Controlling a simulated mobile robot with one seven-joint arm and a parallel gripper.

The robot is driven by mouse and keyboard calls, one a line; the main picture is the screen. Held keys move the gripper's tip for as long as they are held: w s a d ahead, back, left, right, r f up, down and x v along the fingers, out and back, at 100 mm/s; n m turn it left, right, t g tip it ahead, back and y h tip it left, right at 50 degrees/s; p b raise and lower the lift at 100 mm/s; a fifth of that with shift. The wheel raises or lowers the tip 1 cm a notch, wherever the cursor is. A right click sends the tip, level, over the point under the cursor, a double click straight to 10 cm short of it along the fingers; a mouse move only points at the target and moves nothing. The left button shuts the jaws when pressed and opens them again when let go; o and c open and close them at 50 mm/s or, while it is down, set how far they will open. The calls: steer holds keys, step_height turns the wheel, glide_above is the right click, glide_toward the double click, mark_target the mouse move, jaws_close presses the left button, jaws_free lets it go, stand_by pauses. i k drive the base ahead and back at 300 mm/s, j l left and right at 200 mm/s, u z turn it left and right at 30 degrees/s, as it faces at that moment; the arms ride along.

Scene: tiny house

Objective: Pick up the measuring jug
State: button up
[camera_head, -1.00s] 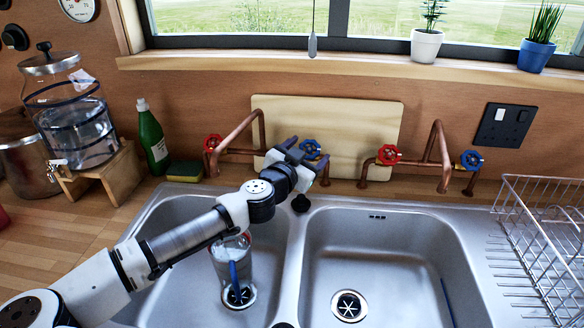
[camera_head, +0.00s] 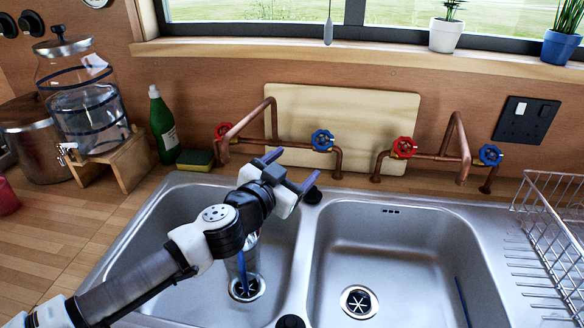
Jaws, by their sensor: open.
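A clear vessel with a blue strip, which looks like the measuring jug (camera_head: 240,268), stands in the left basin of the steel sink (camera_head: 395,232), by the drain. My arm hides its upper part, so its rim and full shape cannot be told. My gripper (camera_head: 289,170) is open and empty. Its two blue fingers point away from me, over the back of the left basin near the divider. In the picture the gripper is above and to the right of the vessel, apart from it.
Copper pipes with red and blue taps (camera_head: 322,140) rise behind the sink, near my fingers. A wooden board (camera_head: 350,105) leans on the wall. A green bottle (camera_head: 162,125) and sponge (camera_head: 195,159) stand back left. A wire rack (camera_head: 555,215) is at right. The right basin is mostly clear.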

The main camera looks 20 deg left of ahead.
mark_target(243, 268)
steer(key=k+j, duration=0.15)
steer(key=k, duration=0.35)
steer(key=k+j, duration=0.15)
steer(key=k, duration=0.35)
